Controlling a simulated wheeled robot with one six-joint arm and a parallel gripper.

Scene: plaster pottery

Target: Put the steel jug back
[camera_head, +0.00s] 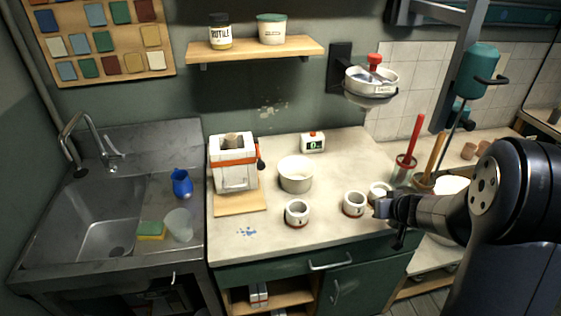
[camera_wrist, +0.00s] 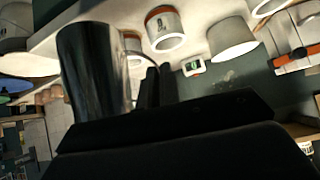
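The steel jug (camera_wrist: 92,75) is a tall, shiny, dark metal cylinder on the left of the wrist view, close to the camera. A thin curved handle on its side runs to my gripper (camera_wrist: 158,80), whose dark fingers are close together on it. In the head view my gripper (camera_head: 388,210) is above the front right of the worktop, beside the white cups. The jug is mostly or wholly hidden by my gripper and arm there.
Two white cups (camera_head: 297,212) (camera_head: 354,204) and a white bowl (camera_head: 295,174) stand on the worktop (camera_head: 330,225). A small timer (camera_head: 313,142) is behind them. Holders with red and wooden handles (camera_head: 403,170) stand right. The sink (camera_head: 105,225) is left.

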